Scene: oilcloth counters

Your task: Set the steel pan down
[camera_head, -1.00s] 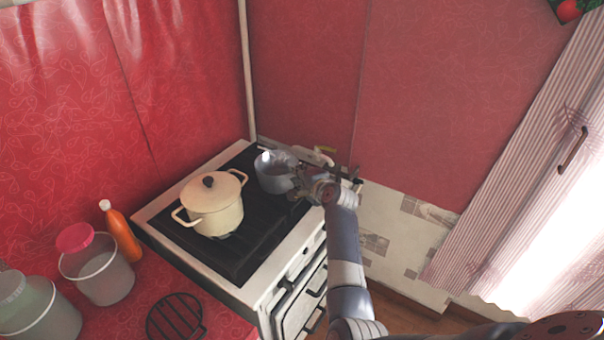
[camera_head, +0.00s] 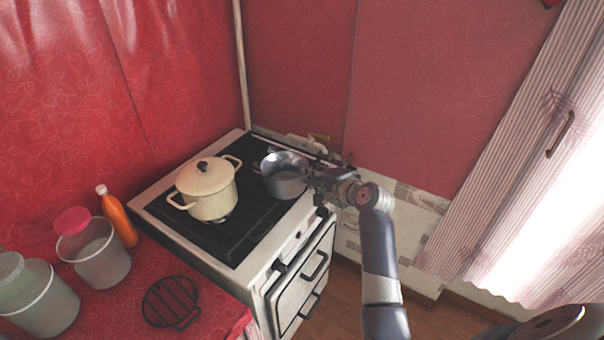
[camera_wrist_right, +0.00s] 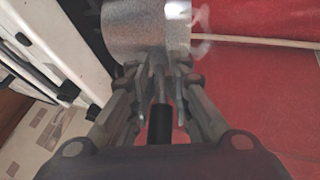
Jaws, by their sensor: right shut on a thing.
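The steel pan (camera_head: 284,178) is over the right part of the stove's black top, open side up. I cannot tell whether its base touches the stove. My right gripper (camera_head: 318,178) is shut on the pan's handle, to the right of the pan body. In the right wrist view the pan's grey side (camera_wrist_right: 150,30) shows beyond the fingers, and the right gripper (camera_wrist_right: 163,75) closes around the dark handle (camera_wrist_right: 160,125). Most of the handle is hidden by the fingers in the head view. My left gripper is not in view.
The stove (camera_head: 225,250) holds a cream lidded pot (camera_head: 208,192) left of the pan. A red counter (camera_head: 120,310) on the left carries a black trivet (camera_head: 170,302), an orange bottle (camera_head: 117,217) and a pink-lidded container (camera_head: 95,255). Red walls stand behind.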

